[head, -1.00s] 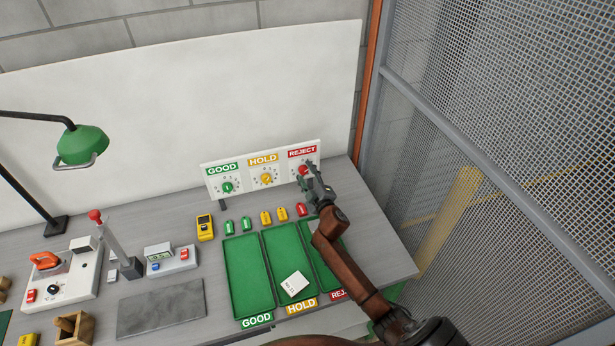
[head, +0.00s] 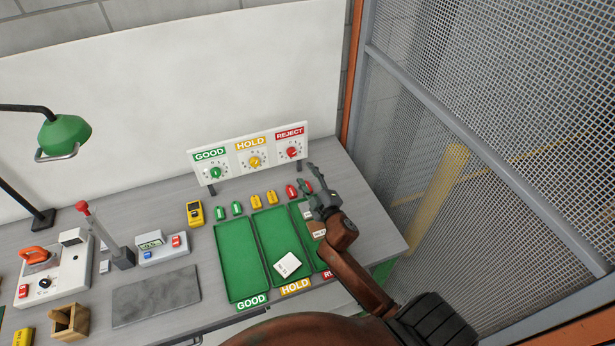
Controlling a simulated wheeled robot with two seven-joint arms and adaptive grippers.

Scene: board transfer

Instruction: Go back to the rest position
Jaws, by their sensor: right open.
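My right gripper (head: 316,180) is open and empty. It hangs over the back of the reject tray (head: 299,213), in front of and below the red REJECT dial (head: 292,152), and is apart from the dial. My right arm covers part of the reject tray. The yellow HOLD dial (head: 254,161) and green GOOD dial (head: 215,172) are on the same white panel (head: 270,144). A white card (head: 287,264) lies in the hold tray (head: 270,226). The good tray (head: 238,260) looks empty. My left gripper is not in view.
Several green, yellow and red tags (head: 256,201) lie behind the trays. A yellow meter (head: 194,213), a lever press (head: 104,238) and a green lamp (head: 64,134) stand to the left. A mesh fence (head: 500,120) closes the right side. The grey mat (head: 156,296) is bare.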

